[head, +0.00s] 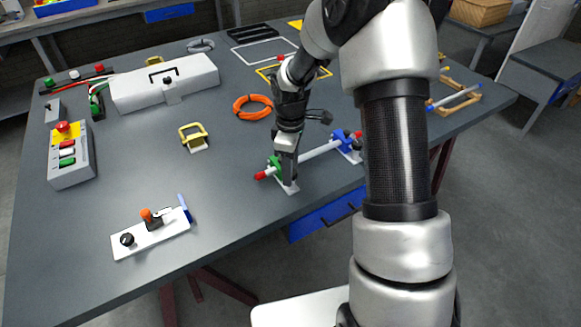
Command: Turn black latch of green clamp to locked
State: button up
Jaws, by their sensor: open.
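The green clamp (277,164) stands on a small white base (291,190) near the table's front edge, around the left part of a white rod (318,151) with red ends. My gripper (287,176) points down right at the green clamp and covers much of it. It is open; whether its fingers touch the clamp I cannot tell. The clamp's black latch is hidden behind my gripper or too small to make out, so its position does not show. A blue clamp (345,140) is around the rod's right part.
A white plate (150,239) with an orange-topped lever and black knob lies front left. A yellow-handled piece (194,137), an orange cable coil (252,106), a white box (165,83) and a button box (70,154) lie left and behind. The table between them is clear.

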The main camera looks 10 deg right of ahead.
jog(key=shift+c, duration=0.3)
jog(key=c, duration=1)
jog(key=shift+m, duration=0.3)
jog(key=m+b, duration=0.1)
jog(key=m, duration=0.2)
jog(key=shift+w+m, duration=0.1)
jog(key=shift+m, duration=0.2)
jog(key=m, duration=0.4)
jog(key=shift+m+b, duration=0.3)
jog(key=shift+b, duration=0.1)
jog(key=m, duration=0.4)
jog(key=shift+d, duration=0.1)
jog(key=m, duration=0.5)
